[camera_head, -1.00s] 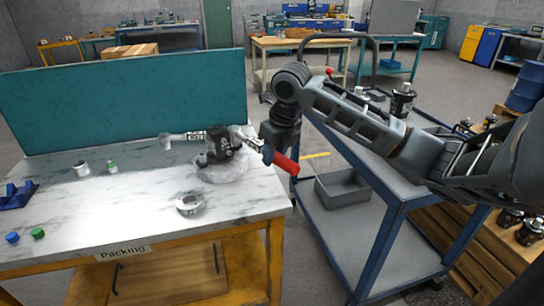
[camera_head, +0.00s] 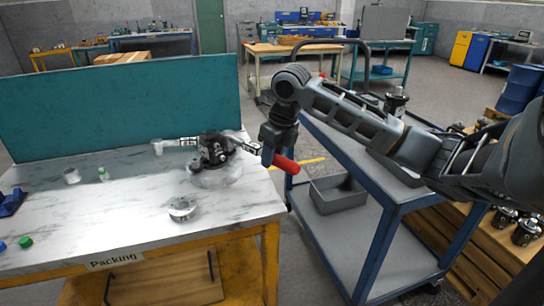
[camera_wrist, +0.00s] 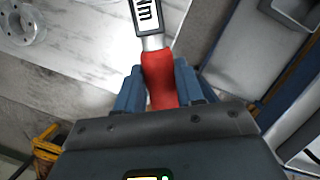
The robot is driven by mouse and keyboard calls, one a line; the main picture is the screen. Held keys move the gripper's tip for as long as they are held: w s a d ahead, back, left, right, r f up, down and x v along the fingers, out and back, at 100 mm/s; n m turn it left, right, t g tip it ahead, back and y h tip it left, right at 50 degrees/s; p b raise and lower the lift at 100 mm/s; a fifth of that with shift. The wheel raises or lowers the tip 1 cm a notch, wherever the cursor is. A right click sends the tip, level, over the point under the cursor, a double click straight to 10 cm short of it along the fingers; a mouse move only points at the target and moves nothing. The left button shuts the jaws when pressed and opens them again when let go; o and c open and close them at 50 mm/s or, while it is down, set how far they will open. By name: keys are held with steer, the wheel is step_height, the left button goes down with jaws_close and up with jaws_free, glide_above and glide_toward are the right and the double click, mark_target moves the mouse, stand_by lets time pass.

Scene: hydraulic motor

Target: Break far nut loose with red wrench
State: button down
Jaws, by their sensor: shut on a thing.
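My gripper (camera_wrist: 160,88) is shut on the red handle of the red wrench (camera_wrist: 157,66). In the head view the red wrench (camera_head: 286,164) reaches left from my gripper (camera_head: 268,158) towards the black hydraulic motor (camera_head: 212,150). The wrench head is at the motor's right side, but I cannot tell whether it sits on the nut. The motor rests on a clear, crumpled wrap (camera_head: 215,178) on the marble-topped table. A second wrench (camera_head: 180,142) reaches the motor from the left. The far nut itself is too small to make out.
A metal ring (camera_head: 182,209) lies on the table (camera_head: 120,225) near its front. Small cups and caps stand at the left. A teal panel (camera_head: 120,105) closes the table's back. A blue cart (camera_head: 390,215) with a grey bin (camera_head: 338,193) stands at the right.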

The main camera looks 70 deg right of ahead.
steer(key=shift+s+d+f+n+b, duration=0.15)
steer(key=shift+d+n+b, duration=0.1)
steer(key=shift+d, duration=0.1)
steer(key=shift+s+d+f+n+b, duration=0.1)
steer(key=shift+d+f+n+b, duration=0.1)
steer(key=shift+d, duration=0.25)
steer(key=shift+s+d+r+n+y+b, duration=0.15)
steer(key=shift+d+n+b, duration=0.2)
steer(key=shift+b, duration=0.75)
steer(key=shift+d+f+n+y+b, duration=0.15)
steer(key=shift+d+b, duration=0.25)
steer(key=shift+b, duration=0.7)
